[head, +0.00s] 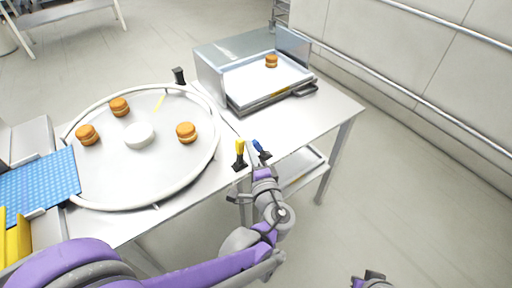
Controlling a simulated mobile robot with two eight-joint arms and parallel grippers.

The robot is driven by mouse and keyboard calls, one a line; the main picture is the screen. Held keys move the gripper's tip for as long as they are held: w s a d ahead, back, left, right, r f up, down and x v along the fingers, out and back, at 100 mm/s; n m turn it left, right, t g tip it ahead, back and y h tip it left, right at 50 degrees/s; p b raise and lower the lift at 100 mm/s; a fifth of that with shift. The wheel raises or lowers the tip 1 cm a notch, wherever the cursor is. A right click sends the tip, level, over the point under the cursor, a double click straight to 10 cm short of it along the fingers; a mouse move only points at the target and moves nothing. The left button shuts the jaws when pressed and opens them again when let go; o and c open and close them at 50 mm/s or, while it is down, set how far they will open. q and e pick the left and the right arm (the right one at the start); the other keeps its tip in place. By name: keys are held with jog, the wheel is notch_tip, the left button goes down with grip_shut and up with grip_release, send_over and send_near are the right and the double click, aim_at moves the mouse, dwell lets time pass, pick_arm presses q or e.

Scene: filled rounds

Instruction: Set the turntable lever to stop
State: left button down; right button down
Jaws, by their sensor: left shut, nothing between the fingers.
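The turntable (100,185) is a large pale disc with a raised white rim, at the left in the head view. A lever with a yellow handle (240,147) and a dark base stands at the table's front edge, right of the disc. A blue-tipped dark piece (258,146) stands close to its right; I cannot tell whether it is another lever. My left gripper (262,162) is shut and empty, just below the blue-tipped piece and right of the yellow lever. Contact cannot be told. My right gripper (372,275) shows only partly at the bottom edge; its fingers are unclear.
Several filled rounds (186,132) and a white round dish (139,135) sit on the disc. A metal box with a tray (262,80) bearing one round stands at the back right. A blue mat (40,187) lies left. A dark post (179,76) stands behind the disc.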

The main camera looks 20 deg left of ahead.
aim_at(237, 146)
pick_arm(q)
jog(key=s+a+n, duration=0.1)
jog(key=n, duration=0.1)
jog(key=s+a+n+t+y+b, duration=0.1)
jog(key=shift+s+n, duration=0.3)
jog(key=shift+n, duration=0.1)
jog(key=shift+s+a+f, duration=0.1)
jog(key=shift+s+a, duration=0.3)
jog(key=shift+s, duration=0.05)
pick_arm(e)
jog(key=shift+f, duration=0.6)
pick_arm(q)
jog(key=shift+s, duration=0.1)
pick_arm(e)
jog(key=shift+s, duration=0.1)
